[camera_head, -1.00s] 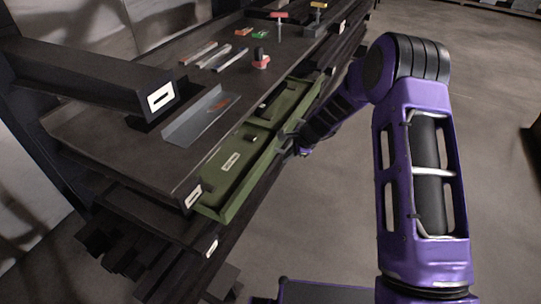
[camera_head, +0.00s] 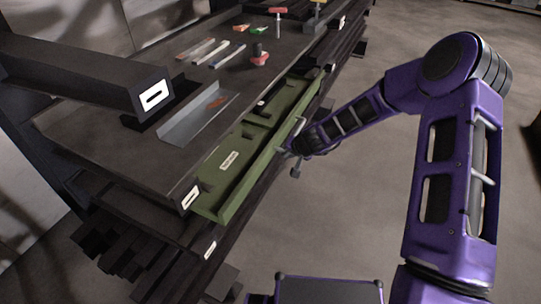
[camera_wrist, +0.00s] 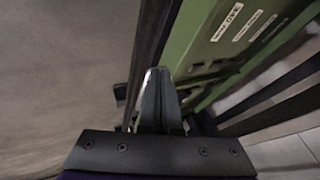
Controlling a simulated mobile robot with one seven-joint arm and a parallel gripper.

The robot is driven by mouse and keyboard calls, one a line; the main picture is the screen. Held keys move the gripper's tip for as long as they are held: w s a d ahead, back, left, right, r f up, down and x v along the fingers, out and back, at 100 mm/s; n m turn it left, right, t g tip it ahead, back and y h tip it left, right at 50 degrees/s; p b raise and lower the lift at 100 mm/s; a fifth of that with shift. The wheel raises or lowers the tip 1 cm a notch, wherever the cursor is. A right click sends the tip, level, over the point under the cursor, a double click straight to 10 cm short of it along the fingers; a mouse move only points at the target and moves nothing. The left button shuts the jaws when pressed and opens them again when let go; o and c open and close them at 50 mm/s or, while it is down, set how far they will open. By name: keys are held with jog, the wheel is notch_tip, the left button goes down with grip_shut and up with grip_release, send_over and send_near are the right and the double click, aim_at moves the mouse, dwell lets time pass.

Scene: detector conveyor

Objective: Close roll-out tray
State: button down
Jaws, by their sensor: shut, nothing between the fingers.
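The green roll-out tray (camera_head: 229,205) sticks out partway from under the dark workbench top, along its right side. Its outer wall and part of its inside show. My gripper (camera_head: 293,150) is at the tray's outer long side, near its middle. In the wrist view the gripper's fingers (camera_wrist: 160,92) are together and hold nothing.
The dark bench top (camera_head: 110,140) carries a grey angled metal piece (camera_head: 200,118), several hand tools and a red-based clamp (camera_head: 259,55). Dark beams (camera_head: 150,285) lie below the tray. The floor (camera_head: 350,220) to the right is free apart from my own body.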

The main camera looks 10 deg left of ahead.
jog(key=shift+w+a+f, duration=1.3)
jog(key=shift+a+f, duration=0.25)
jog(key=shift+w+a+f, duration=1.3)
jog(key=shift+a+f, duration=0.2)
jog(key=shift+a, duration=0.05)
